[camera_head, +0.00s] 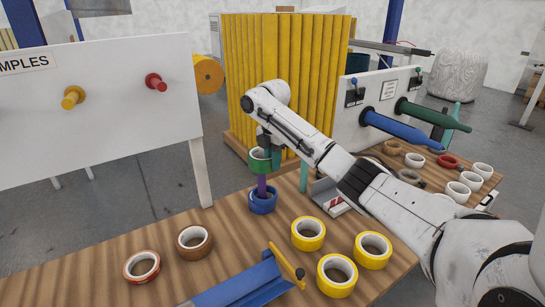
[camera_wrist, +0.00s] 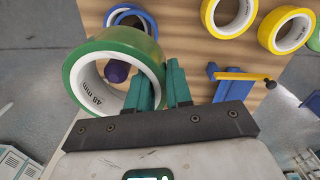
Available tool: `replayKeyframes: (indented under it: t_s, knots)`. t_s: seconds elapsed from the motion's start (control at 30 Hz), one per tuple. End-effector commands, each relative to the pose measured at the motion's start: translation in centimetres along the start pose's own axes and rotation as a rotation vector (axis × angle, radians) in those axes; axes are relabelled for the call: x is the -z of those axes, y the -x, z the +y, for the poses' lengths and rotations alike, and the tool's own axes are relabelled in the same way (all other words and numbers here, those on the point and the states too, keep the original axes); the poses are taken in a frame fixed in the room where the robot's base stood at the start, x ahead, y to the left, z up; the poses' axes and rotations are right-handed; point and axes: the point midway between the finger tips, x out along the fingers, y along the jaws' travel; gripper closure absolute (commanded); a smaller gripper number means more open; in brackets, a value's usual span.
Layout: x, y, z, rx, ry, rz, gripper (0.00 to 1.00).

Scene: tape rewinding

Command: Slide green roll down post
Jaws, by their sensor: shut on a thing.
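The green roll (camera_head: 259,160) is in my gripper (camera_head: 274,154), at the upper end of the purple post (camera_head: 262,186) in the head view. In the wrist view my gripper (camera_wrist: 165,84) has one teal finger inside the green roll (camera_wrist: 88,82) and one outside, shut on its wall. The post's rounded purple tip (camera_wrist: 117,71) shows through the roll's opening, off its centre. I cannot tell whether the tip is inside the roll or just below it. A blue roll (camera_head: 263,202) lies around the post's foot on the wooden table; it also shows in the wrist view (camera_wrist: 131,15).
Several yellow rolls (camera_head: 308,233) lie on the table right of the post. A blue holder with a yellow bar (camera_head: 286,265) stands in front. A white sample board (camera_head: 100,120) rises at the left.

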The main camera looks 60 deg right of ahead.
Motion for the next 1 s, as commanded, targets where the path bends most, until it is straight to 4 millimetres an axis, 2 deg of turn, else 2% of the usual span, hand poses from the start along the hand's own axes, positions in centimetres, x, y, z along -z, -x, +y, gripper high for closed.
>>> replayKeyframes:
  t_s: [0.6,1.0]
  knots:
    - [0.0,-5.7,0.0,0.0,0.001,0.0,1.0]
    - [0.0,-7.1,0.0,-0.001,0.0,-0.002,1.0]
